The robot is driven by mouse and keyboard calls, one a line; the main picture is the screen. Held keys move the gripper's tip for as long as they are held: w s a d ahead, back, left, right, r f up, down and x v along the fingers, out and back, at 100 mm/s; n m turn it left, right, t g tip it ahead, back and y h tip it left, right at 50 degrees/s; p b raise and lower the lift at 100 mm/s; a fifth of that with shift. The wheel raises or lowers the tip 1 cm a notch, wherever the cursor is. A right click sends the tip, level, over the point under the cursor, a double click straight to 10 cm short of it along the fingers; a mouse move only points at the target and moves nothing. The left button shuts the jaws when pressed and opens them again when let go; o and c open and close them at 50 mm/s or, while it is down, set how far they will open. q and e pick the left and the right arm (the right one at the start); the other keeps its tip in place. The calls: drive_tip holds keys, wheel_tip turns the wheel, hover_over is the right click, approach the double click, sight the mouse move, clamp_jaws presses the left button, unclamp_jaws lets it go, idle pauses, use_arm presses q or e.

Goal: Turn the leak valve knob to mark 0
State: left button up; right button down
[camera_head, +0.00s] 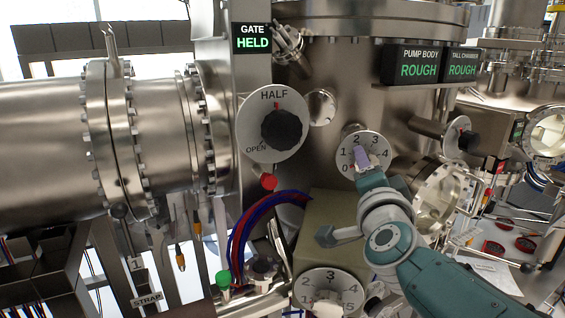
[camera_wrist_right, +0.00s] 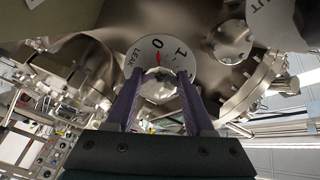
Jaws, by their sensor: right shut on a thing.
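The leak valve dial (camera_head: 347,139) is a pale round plate with marks 0 to 4, on the chamber front in the head view. In the right wrist view the dial (camera_wrist_right: 178,52) reads LEAK, with 0 and 1 visible. My right gripper (camera_head: 364,160) is at the dial. In the wrist view its two purple fingers (camera_wrist_right: 158,82) are shut on the metal knob (camera_wrist_right: 158,84), one on each side. A red mark shows at the knob's edge on the side of the 0. The fingers hide part of the dial. My left gripper is not in view.
A gate dial with a black knob (camera_head: 282,130) stands left of the leak dial. Another numbered dial (camera_head: 327,291) is below. A viewport flange (camera_head: 437,198) is close on the right. Blue and red hoses (camera_head: 242,237) curve at lower left.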

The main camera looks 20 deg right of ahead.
idle(0.4)
drive_tip(key=shift+c, duration=1.3)
unclamp_jaws()
drive_tip(key=p+v, duration=0.5)
drive_tip(key=v, duration=0.5)
